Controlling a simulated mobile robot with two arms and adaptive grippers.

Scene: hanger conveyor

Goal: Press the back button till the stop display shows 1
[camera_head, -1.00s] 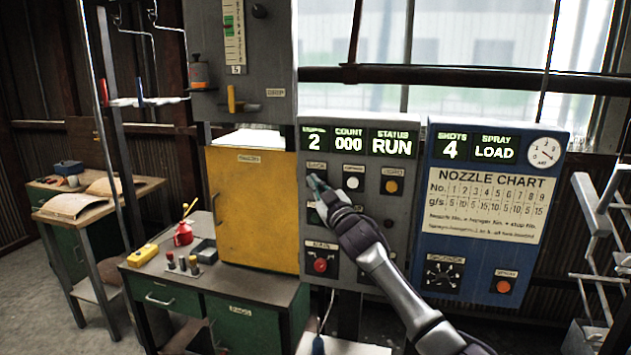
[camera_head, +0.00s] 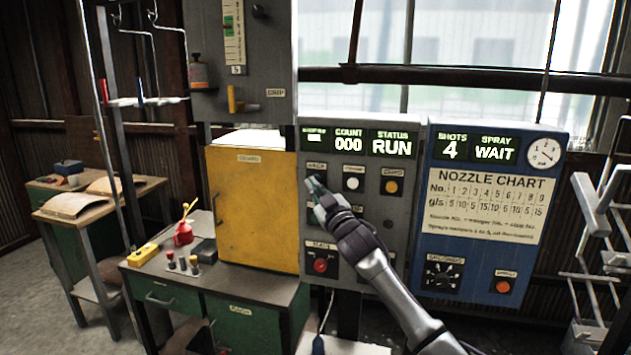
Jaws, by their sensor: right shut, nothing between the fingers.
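The grey control panel (camera_head: 397,215) stands in the middle. Its stop display (camera_head: 313,137) shows a dash-like mark instead of a digit, and its small heading is blurred. Beside it the count display (camera_head: 348,141) reads 000 and the status display (camera_head: 394,144) reads RUN. The label of the back button (camera_head: 316,166) shows at the upper left of the button rows. My right gripper (camera_head: 316,186) is shut and empty, with its tips over that button's place. The button is hidden behind it, so contact cannot be told. My left gripper is out of view.
A white button (camera_head: 352,184) and an orange button (camera_head: 392,186) sit right of my gripper. A red button (camera_head: 320,265) is lower left. The blue panel (camera_head: 490,220) at right shows 4 and WAIT. A yellow cabinet (camera_head: 255,210) stands close at left.

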